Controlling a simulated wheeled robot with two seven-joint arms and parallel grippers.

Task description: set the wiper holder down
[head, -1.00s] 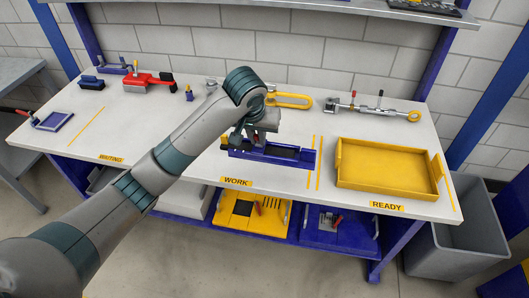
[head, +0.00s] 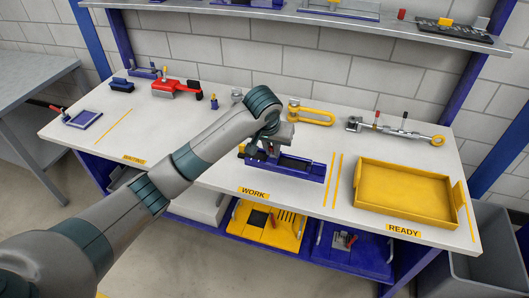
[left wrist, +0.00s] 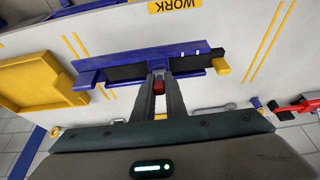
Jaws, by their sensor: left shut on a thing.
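The wiper holder (head: 312,172) is a long blue piece with a black strip, behind the WORK label. It also shows in the left wrist view (left wrist: 110,62), with a yellow block at its right end. My left gripper (left wrist: 158,88) is shut on it from above, with a small red part between the fingers. In the head view the left gripper (head: 277,143) hides the holder's middle. I cannot tell whether its underside touches the bench. My right gripper is not in view.
A yellow tray (head: 405,192) stands at the right by the READY label. A yellow looped part (head: 312,116) and a metal tool with a yellow ring (head: 395,130) lie behind. A red tool (head: 177,88) lies back left. A shelf (head: 320,22) overhangs the back.

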